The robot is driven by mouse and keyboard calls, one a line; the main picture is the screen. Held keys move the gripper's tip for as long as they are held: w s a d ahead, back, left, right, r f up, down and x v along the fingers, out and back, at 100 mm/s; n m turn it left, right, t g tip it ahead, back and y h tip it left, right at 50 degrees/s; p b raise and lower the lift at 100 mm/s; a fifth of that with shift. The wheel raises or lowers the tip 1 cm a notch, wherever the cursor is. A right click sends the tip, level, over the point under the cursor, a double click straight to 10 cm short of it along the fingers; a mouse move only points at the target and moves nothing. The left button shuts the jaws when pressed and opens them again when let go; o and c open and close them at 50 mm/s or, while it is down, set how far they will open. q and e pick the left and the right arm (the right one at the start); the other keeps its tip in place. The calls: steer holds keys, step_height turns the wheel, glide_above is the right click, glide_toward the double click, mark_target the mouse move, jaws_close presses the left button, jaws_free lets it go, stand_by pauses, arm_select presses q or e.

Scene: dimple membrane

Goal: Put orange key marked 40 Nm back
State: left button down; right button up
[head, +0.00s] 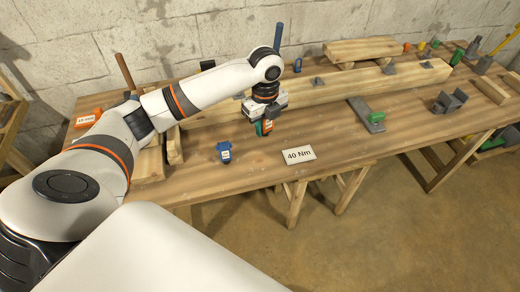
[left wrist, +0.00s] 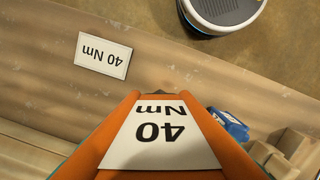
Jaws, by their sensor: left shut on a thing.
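The orange key marked 40 Nm (left wrist: 160,135) fills the lower middle of the left wrist view, its white label upside down. My left gripper (head: 265,116) is shut on it; in the head view only a small orange and teal part (head: 264,127) shows below the jaws, close above or at the tabletop; contact cannot be told. A white card reading 40 Nm (head: 299,156) lies near the table's front edge, to the right of the gripper. The card also shows in the left wrist view (left wrist: 104,55). My right gripper is out of view.
A blue labelled tool (head: 224,153) stands left of the gripper. An orange labelled item (head: 88,117) lies at the far left. Long wooden beams (head: 330,92) run behind the gripper. The wooden table (head: 240,175) is bare around the card.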

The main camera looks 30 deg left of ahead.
mark_target(260, 154)
arm_select(q)
steer(key=f+m, duration=0.1)
steer(key=f, duration=0.3)
steer(key=w+a+f+m, duration=0.1)
steer(key=f, duration=0.3)
steer(key=a+f+m, duration=0.1)
steer(key=f, duration=0.3)
steer(key=shift+w+a+f+m+b, duration=0.2)
steer(key=shift+a+m+b, duration=0.05)
steer(key=shift+m+b, duration=0.1)
steer(key=shift+f, duration=0.2)
steer(key=c, duration=1.1)
jaws_free()
step_height(260, 154, up, 12)
steer(key=shift+r, duration=0.25)
